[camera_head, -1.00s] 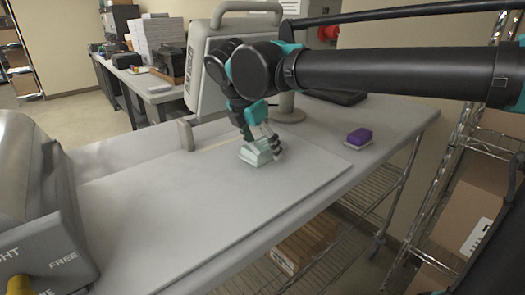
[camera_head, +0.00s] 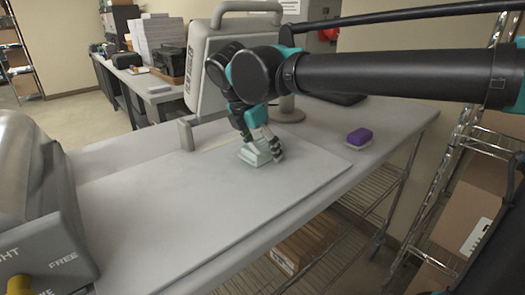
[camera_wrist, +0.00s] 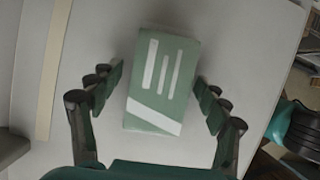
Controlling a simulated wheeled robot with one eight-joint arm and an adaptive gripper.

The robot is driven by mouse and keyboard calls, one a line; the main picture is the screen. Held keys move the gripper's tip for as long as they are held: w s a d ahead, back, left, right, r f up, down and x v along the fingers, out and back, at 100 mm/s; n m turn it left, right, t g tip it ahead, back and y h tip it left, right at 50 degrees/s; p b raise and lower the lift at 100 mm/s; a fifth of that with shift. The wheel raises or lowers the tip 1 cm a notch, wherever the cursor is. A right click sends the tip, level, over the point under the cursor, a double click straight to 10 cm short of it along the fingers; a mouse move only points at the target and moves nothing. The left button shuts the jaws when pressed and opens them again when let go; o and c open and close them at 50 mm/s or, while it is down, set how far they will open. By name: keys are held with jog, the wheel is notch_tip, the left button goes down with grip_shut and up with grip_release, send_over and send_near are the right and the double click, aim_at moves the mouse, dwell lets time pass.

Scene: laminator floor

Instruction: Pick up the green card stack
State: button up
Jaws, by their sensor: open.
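The green card stack (camera_wrist: 161,82) is a pale green block with white stripes on its top. It lies on the grey work board (camera_head: 190,218) of the table, and in the head view the stack (camera_head: 255,154) is partly behind my fingers. My gripper (camera_wrist: 160,92) is open, with one finger on each side of the stack. In the wrist view a gap shows between each finger and the stack. In the head view my gripper (camera_head: 262,150) points down at the stack from above. I cannot tell the exact height of the fingertips over the board.
A purple-topped block (camera_head: 359,137) sits to the right near the table edge. A large grey machine (camera_head: 35,200) stands at the left. A grey panel with a handle (camera_head: 205,60) stands behind my gripper. The front of the board is clear.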

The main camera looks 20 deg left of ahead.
jog(key=shift+c, duration=0.3)
jog(key=c, duration=1.3)
